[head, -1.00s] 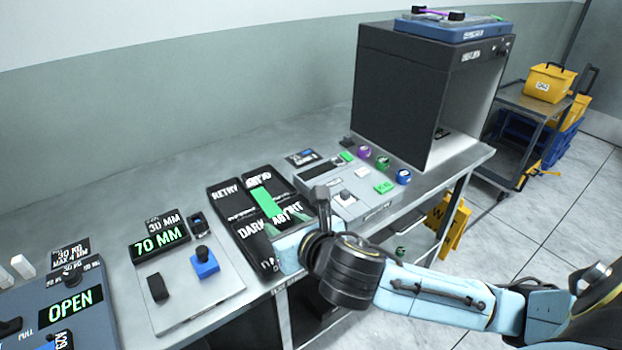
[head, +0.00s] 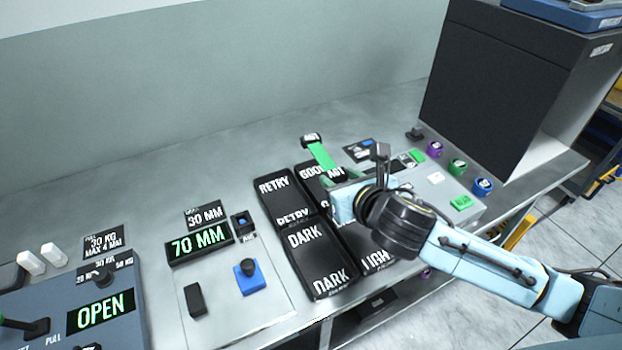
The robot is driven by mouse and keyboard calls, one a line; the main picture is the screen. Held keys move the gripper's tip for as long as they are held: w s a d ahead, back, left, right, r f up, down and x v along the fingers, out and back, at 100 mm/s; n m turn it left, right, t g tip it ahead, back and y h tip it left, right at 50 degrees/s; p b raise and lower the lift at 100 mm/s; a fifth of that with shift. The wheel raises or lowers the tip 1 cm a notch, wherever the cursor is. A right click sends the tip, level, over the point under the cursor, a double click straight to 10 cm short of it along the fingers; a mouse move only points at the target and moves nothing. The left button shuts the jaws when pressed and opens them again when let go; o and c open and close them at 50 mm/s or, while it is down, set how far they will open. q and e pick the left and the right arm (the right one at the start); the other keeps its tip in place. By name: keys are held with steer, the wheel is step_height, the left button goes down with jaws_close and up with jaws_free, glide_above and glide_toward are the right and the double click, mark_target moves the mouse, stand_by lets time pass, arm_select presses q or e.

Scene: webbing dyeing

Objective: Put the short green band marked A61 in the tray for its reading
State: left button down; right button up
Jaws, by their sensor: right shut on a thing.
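The short green band (head: 322,155) stretches from a black end piece with a white label (head: 312,139) toward my right gripper (head: 378,165). The label is too small to read. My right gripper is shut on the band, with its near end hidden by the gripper. The band hangs over the far edge of the GOOD tray (head: 309,174). My left gripper is not in view.
A gauge panel (head: 225,295) reading 70 MM stands left of the trays, and a tester showing OPEN (head: 100,312) is at far left. A button panel (head: 445,190), colored round pieces and a dark box (head: 500,85) lie right. The table behind the trays is clear.

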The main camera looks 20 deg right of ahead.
steer(key=shift+n+y, duration=0.4)
steer(key=shift+y, duration=0.1)
steer(key=w+d+f, duration=0.1)
steer(key=w+f, duration=0.1)
steer(key=w+d+f+b, duration=0.1)
steer(key=f, duration=0.2)
steer(key=w+d+f+b, duration=0.1)
steer(key=w+f, duration=0.1)
steer(key=f, duration=0.1)
steer(key=shift+w+d+f, duration=0.15)
steer(key=shift+w+d, duration=0.15)
steer(key=shift+d, duration=0.05)
steer(key=shift+f+b, duration=0.65)
steer(key=shift+f, duration=1.6)
steer(key=shift+f, duration=0.1)
